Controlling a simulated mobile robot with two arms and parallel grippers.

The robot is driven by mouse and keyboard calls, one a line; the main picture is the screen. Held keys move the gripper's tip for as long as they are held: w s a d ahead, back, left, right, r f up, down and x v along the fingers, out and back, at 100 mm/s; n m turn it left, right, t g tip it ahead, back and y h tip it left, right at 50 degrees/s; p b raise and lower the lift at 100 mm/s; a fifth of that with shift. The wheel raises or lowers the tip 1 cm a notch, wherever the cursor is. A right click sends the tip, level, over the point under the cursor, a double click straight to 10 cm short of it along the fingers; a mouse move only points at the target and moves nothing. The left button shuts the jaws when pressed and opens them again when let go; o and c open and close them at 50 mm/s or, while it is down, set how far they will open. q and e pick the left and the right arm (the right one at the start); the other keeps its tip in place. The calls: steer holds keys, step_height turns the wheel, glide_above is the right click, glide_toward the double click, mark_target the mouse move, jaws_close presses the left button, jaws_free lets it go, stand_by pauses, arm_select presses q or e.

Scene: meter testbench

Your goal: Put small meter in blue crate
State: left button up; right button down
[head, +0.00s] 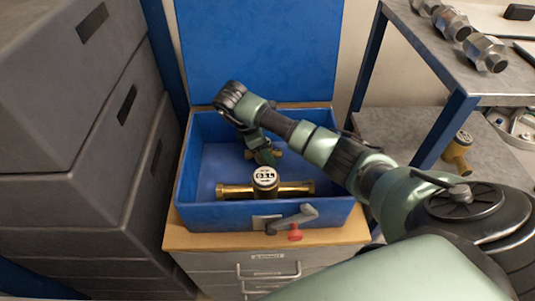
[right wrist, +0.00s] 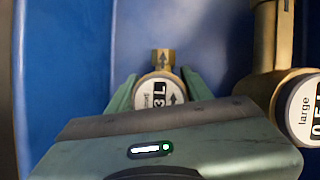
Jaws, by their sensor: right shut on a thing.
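The small brass meter (right wrist: 158,92) with a white dial is between the green fingers of my right gripper (right wrist: 157,88), which is shut on it. In the head view my right gripper (head: 264,155) reaches down inside the open blue crate (head: 196,160). The small meter shows there only as a bit of brass (head: 277,153), mostly hidden by the gripper. I cannot tell whether it touches the crate floor. My left gripper is not in view.
A large brass meter (head: 265,186) lies across the front of the crate; its dial (right wrist: 308,110) is right of the small meter. Dark stacked boxes (head: 75,140) stand left. A shelf at right holds metal fittings (head: 485,52) and another brass meter (head: 457,152).

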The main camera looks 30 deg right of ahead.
mark_target(252, 155)
steer(key=shift+f, duration=0.35)
steer(key=shift+r, duration=0.1)
steer(key=c, duration=0.6)
jaws_free()
steer(key=shift+w+a+r, duration=0.1)
steer(key=shift+a+r, duration=0.1)
steer(key=shift+r, duration=0.2)
steer(key=p+v, duration=0.3)
steer(key=v, duration=0.6)
steer(key=shift+a+r, duration=0.15)
steer(key=shift+r, duration=0.25)
steer(key=shift+a+r, duration=0.25)
steer(key=shift+r, duration=0.3)
